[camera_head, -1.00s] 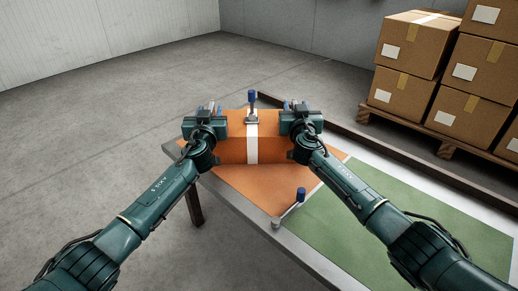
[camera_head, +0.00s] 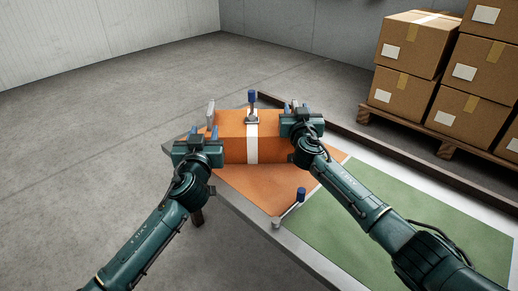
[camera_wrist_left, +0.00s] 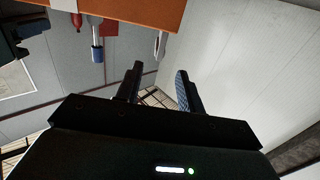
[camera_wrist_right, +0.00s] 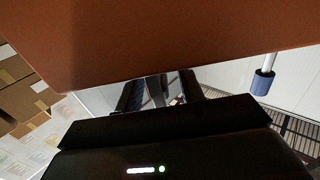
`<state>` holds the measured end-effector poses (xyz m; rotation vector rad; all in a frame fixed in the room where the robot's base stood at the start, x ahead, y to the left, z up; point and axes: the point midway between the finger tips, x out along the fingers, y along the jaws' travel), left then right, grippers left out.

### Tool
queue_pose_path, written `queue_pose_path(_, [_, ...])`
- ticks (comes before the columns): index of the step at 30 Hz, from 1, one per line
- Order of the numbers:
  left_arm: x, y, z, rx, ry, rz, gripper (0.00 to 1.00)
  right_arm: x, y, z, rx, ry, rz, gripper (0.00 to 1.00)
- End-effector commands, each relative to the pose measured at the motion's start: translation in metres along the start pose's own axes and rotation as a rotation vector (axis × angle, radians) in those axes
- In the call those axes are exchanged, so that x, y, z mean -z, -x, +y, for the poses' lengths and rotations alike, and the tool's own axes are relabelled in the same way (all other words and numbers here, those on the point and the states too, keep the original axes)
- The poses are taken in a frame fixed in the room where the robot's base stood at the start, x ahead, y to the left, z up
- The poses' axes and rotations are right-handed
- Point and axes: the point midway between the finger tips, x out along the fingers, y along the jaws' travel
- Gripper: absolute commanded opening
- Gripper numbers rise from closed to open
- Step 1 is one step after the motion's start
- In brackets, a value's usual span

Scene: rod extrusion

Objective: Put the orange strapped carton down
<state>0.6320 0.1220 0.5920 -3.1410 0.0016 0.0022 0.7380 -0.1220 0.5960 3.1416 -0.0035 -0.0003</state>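The orange carton (camera_head: 232,146) with a white strap (camera_head: 252,138) rests on the orange zone (camera_head: 262,190) of the table in the head view. My left gripper (camera_head: 205,136) is at the carton's left end, pulled toward the near side. In the left wrist view the carton (camera_wrist_left: 140,10) fills the top edge, and the fingers (camera_wrist_left: 158,85) are spread with nothing between them. My right gripper (camera_head: 298,108) is at the carton's right end. In the right wrist view the carton (camera_wrist_right: 170,40) is very close, and the fingers (camera_wrist_right: 160,90) are apart with a gap showing between them.
A blue-handled lever (camera_head: 252,98) stands at the carton's far side, and another (camera_head: 300,195) stands on the near table edge. Stacked brown cartons (camera_head: 405,95) stand on a pallet (camera_head: 410,135) at the back right.

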Motion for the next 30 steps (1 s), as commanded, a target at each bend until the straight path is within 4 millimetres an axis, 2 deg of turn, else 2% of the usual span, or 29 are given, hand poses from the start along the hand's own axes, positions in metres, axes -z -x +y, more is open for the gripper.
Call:
queue_pose_path(6, [0.0, 0.0, 0.0, 0.0, 0.0, 0.0, 0.38, -0.001, 0.03, 0.0, 0.001, -0.003, -0.001, 0.38])
queue_pose_path(13, [0.0, -0.001, 0.0, 0.0, 0.0, 0.001, 0.38, -0.001, 0.055, 0.0, 0.001, -0.001, -0.001, 0.38])
queue_pose_path(18, [0.0, -0.001, 0.0, 0.0, 0.001, 0.001, 0.38, 0.0, 0.061, 0.001, 0.0, 0.0, -0.001, 0.38])
queue_pose_path(30, [0.001, -0.001, 0.0, -0.001, 0.001, 0.001, 0.38, 0.001, 0.061, 0.0, 0.0, 0.0, -0.001, 0.38])
